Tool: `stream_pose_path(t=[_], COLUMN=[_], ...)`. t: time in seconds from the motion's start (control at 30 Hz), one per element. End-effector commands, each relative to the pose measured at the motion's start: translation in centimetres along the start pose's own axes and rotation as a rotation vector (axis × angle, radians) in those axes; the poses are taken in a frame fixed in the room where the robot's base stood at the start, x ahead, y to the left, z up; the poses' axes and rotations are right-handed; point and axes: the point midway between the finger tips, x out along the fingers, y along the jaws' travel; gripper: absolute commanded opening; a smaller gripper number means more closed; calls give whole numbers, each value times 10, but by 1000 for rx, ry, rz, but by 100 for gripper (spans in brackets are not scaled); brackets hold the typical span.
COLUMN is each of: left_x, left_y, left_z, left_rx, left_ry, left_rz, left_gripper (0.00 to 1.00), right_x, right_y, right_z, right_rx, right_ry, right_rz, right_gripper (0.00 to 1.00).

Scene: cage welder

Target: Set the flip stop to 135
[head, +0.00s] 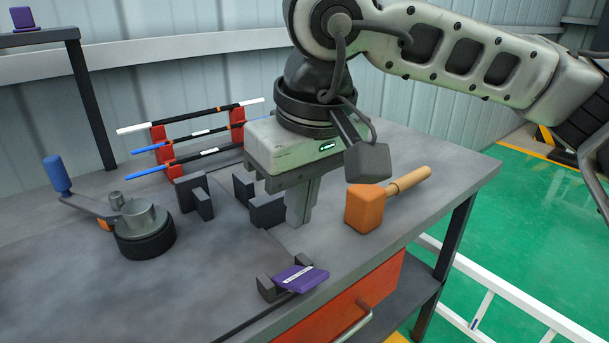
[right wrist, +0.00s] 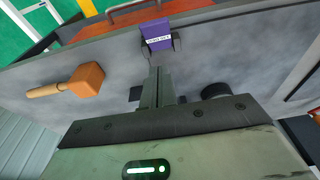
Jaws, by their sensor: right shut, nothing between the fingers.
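A purple labelled block (head: 301,278) sits tilted in a dark bracket near the bench's front edge; it also shows in the right wrist view (right wrist: 157,36). It may be the flip stop, but its label and any setting are too small to read. My right gripper (head: 299,216) points down over the bench, behind the purple block and apart from it. Its fingers are shut with nothing between them, as the right wrist view (right wrist: 157,88) also shows. Dark blocks stand just left of the fingers, partly hidden by them. My left gripper is not in view.
A mallet (head: 365,208) with an orange head lies right of the fingers. A bending tool (head: 144,222) with a blue-handled lever stands at left. A rack of rods (head: 158,142) stands behind. The bench (head: 75,290) is bare at front left. A red drawer (head: 345,300) is below.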

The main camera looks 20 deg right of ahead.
Motion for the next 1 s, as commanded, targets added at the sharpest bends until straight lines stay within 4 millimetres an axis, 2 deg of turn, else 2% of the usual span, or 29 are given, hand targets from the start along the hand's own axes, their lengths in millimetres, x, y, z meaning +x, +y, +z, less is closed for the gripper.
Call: stream_pose_path(t=[0.03, 0.13, 0.33, 0.53, 1.0], left_x=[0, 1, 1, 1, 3], left_y=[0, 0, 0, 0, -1], left_z=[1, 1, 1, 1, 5], left_rx=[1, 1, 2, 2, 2], left_ry=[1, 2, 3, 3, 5], left_rz=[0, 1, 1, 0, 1], left_gripper=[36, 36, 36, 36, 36], right_x=[13, 32, 52, 60, 62], right_y=[0, 0, 0, 0, -3], right_z=[1, 1, 21, 29, 28], right_rx=[-1, -1, -1, 0, -7], right_ry=[-3, -4, -1, -1, 11], right_rz=[0, 0, 0, -2, -4], right_gripper=[0, 0, 0, 0, 0])
